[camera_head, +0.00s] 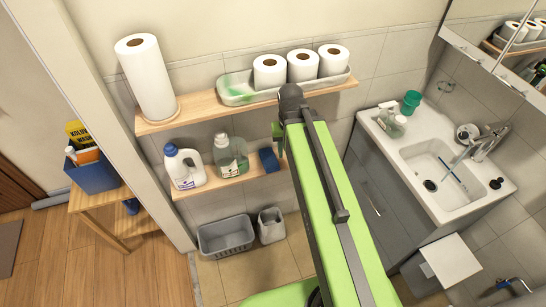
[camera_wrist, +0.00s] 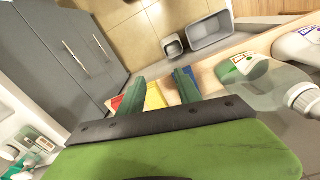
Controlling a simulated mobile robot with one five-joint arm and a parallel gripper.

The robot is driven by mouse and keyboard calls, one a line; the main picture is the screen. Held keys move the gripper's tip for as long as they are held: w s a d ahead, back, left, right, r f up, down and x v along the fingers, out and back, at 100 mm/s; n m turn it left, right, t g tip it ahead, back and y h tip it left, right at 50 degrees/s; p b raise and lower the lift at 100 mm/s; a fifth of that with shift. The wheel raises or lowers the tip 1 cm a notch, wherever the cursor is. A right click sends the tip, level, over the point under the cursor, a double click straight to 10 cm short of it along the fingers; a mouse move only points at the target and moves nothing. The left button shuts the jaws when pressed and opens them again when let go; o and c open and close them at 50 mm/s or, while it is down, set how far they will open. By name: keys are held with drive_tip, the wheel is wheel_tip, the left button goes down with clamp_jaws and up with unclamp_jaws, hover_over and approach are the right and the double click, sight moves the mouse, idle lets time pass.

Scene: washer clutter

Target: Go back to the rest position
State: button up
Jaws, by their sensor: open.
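My gripper (camera_wrist: 157,88) is open in the wrist view, its two green fingers apart. Beyond the fingers and partly hidden by them lies a small item (camera_wrist: 153,97) with red, yellow and blue areas; I cannot tell whether the fingers touch it. In the head view my green arm reaches up the middle to the shelves, and the gripper (camera_head: 279,138) shows only in part beside the arm's end, above a blue item (camera_head: 268,160) on the lower shelf. I cannot tell how far it is from that item.
The lower shelf (camera_head: 228,181) holds a white jug (camera_head: 186,170) and a clear green bottle (camera_head: 231,157). The upper shelf (camera_head: 196,106) holds paper rolls and a tray (camera_head: 236,90). Grey (camera_head: 226,237) and white (camera_head: 271,225) bins stand below. A sink (camera_head: 436,170) is at right.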

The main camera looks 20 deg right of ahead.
drive_tip(key=s+a+n, duration=0.1)
drive_tip(key=a+n, duration=0.1)
drive_tip(key=a, duration=0.4)
drive_tip(key=shift+s+a, duration=0.15)
drive_tip(key=shift+a, duration=0.1)
drive_tip(key=shift+c, duration=0.5)
drive_tip(key=shift+d, duration=0.15)
